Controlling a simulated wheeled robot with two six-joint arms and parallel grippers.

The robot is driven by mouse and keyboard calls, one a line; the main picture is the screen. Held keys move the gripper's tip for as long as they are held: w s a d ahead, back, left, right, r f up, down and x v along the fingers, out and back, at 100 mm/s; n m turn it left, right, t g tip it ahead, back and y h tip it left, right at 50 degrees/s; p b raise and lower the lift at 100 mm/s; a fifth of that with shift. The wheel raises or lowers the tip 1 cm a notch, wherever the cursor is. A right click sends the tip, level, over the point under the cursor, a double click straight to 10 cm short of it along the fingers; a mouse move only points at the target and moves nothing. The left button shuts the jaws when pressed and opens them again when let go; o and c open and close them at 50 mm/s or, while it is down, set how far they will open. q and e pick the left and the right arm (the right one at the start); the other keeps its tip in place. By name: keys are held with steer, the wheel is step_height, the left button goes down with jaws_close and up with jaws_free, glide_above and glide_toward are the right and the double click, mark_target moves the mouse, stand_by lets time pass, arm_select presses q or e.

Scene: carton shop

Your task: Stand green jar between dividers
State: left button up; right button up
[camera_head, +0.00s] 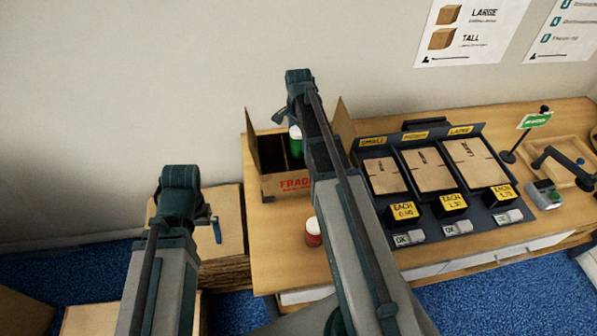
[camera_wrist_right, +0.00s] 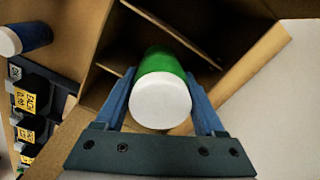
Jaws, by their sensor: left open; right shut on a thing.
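The green jar (camera_wrist_right: 165,68) with a white lid is held between the blue fingers of my right gripper (camera_wrist_right: 160,100) in the right wrist view. It is over the open carton, and the head view shows the jar (camera_head: 296,147) at the carton's opening. The carton (camera_head: 279,186) has red FRAGILE lettering and raised flaps. Cardboard dividers (camera_wrist_right: 172,32) inside it show beside the jar; the jar's base is hidden, so I cannot tell whether it touches the floor. My left gripper (camera_head: 216,229) is open and empty, left of the table.
A red jar (camera_head: 313,233) stands on the table in front of the carton. A blue jar (camera_wrist_right: 30,38) shows in the right wrist view. A black rack (camera_head: 425,190) of flat cartons stands to the right. Stacked cardboard (camera_head: 228,240) lies at left.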

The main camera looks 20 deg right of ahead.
step_height(320, 180, down, 13)
steer(key=b, duration=1.1)
steer(key=shift+r, duration=0.1)
arm_select(q)
step_height(320, 180, down, 13)
steer(key=shift+r, duration=0.2)
arm_select(e)
steer(key=shift+r, duration=0.1)
arm_select(q)
steer(key=shift+f, duration=0.1)
arm_select(e)
steer(key=o, duration=1.5)
steer(key=shift+o, duration=0.2)
arm_select(q)
step_height(320, 180, up, 12)
steer(key=p, duration=1.2)
steer(key=shift+r, duration=0.2)
arm_select(e)
step_height(320, 180, up, 12)
steer(key=shift+r, duration=0.1)
arm_select(q)
steer(key=shift+f, duration=0.2)
arm_select(e)
steer(key=shift+f, duration=0.2)
